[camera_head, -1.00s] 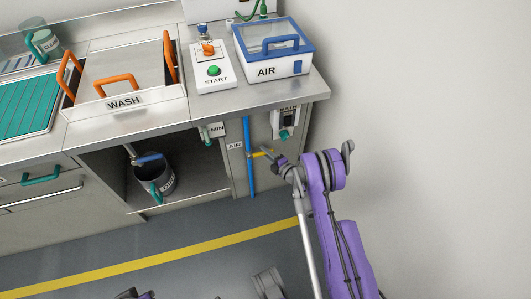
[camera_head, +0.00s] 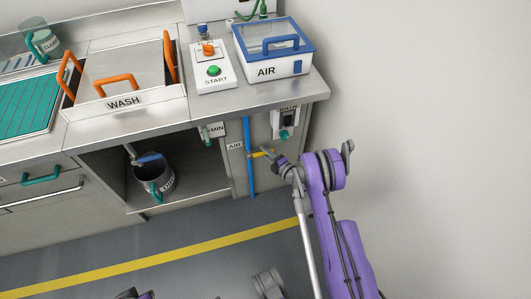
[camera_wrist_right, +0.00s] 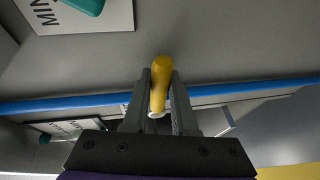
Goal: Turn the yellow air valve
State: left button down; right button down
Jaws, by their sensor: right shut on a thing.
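The yellow air valve handle (camera_head: 262,153) sticks out sideways to the right from the blue vertical pipe (camera_head: 249,175) on the cabinet front, beside the AIR label (camera_head: 235,146). My right gripper (camera_head: 271,154) is at the handle. In the right wrist view the yellow handle (camera_wrist_right: 160,85) lies between the two dark fingers of my right gripper (camera_wrist_right: 160,98), which are shut on it. The blue pipe (camera_wrist_right: 65,103) runs across behind the fingers there. The fingers hide part of the valve. My left gripper is not in view.
A BATH switch box (camera_head: 285,122) is just above my right gripper, and a MIN valve (camera_head: 210,132) is left of the pipe. A bucket (camera_head: 155,175) stands in the open bay. The counter edge (camera_head: 260,107) overhangs. Floor and wall to the right are clear.

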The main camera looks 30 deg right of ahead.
jog(key=shift+r, duration=0.15)
jog(key=shift+a+r+n+g+h+b, duration=0.15)
jog(key=shift+r+n+g+h+b, duration=0.3)
jog(key=shift+r+n+b, duration=0.4)
jog(key=shift+w+a+r+n+g+h+b, duration=0.1)
jog(key=shift+a+r+n+g+h+b, duration=0.3)
jog(key=shift+n, duration=0.45)
jog(key=shift+w+a+r+n+g+h+b, duration=0.15)
jog(key=shift+r+n+h+b, duration=0.35)
jog(key=shift+n+b, duration=0.25)
jog(key=shift+d+r, duration=0.1)
jog(key=c, duration=0.7)
grip_release()
jog(key=shift+s, duration=0.15)
jog(key=p+v, duration=0.1)
jog(key=v, duration=0.9)
jog(key=shift+s+r+p, duration=0.15)
jog(key=shift+s+p, duration=0.15)
jog(key=shift+p, duration=0.05)
